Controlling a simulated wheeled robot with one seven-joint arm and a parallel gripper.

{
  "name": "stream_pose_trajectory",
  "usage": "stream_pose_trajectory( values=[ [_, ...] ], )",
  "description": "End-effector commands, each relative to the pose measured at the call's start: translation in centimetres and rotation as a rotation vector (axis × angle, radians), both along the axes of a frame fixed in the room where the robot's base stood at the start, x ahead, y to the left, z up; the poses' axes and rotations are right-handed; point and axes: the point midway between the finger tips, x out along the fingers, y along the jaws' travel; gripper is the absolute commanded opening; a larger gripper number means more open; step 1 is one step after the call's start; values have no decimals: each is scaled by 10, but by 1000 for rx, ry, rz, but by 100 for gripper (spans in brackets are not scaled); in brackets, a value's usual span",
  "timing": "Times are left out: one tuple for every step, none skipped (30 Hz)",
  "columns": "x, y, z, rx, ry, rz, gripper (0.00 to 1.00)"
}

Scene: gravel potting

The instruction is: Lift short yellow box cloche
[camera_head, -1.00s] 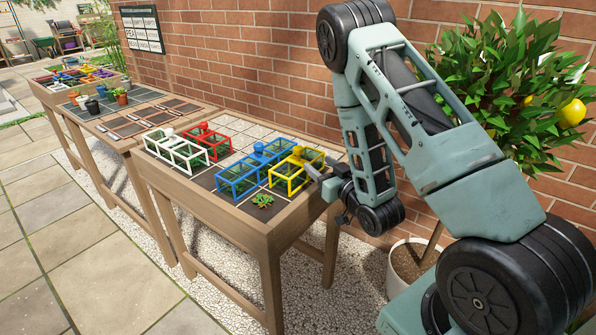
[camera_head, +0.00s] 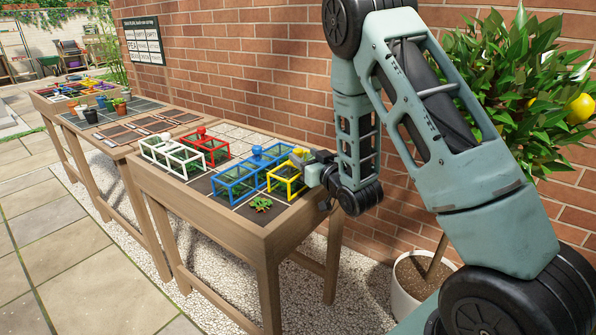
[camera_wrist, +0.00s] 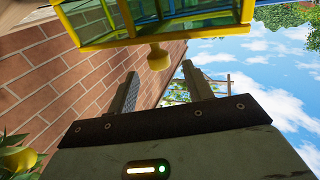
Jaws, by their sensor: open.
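The yellow box cloche (camera_head: 287,189), a yellow frame with clear panes, stands at the right end of the planting table. My gripper (camera_head: 303,158) is at its top right in the head view and hides part of its top and far side. In the wrist view the yellow frame (camera_wrist: 155,38) fills the top, upside down, with its round yellow knob (camera_wrist: 158,57) pointing down toward my gripper (camera_wrist: 160,70). The fingers are apart, one to each side of the knob's line, with nothing held. I cannot tell whether the knob is fully between the fingertips.
A blue cloche (camera_head: 236,186) stands close left of the yellow one. Red (camera_head: 214,152) and white (camera_head: 178,158) cloches stand farther left. A small green plant (camera_head: 261,204) is in front. The brick wall (camera_head: 260,85) runs behind. A potted lemon tree (camera_head: 510,80) stands right.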

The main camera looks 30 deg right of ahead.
Motion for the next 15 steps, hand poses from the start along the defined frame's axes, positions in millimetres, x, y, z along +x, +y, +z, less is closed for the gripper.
stream_pose_trajectory(
  values=[
    [7,0,0,0,-1,2,51],
    [12,0,0,-1,-3,2,51],
    [18,0,-2,-1,-1,2,51],
    [23,0,-3,-1,-2,2,51],
    [27,-1,-3,-1,-2,2,51],
    [33,-1,-3,-2,-3,2,51],
    [36,-1,-3,-2,-2,2,51],
    [39,-1,-2,-2,-3,2,51],
    [42,-1,-3,-2,-3,2,51],
    [44,-1,-3,-2,-1,1,51],
    [45,-2,-3,-1,-1,1,51],
    [45,-2,-4,-1,-1,1,51],
    [46,-2,-4,-1,-1,1,51],
    [46,-2,-4,-1,-1,1,51],
    [46,-2,-4,-1,-1,1,51]
  ],
)
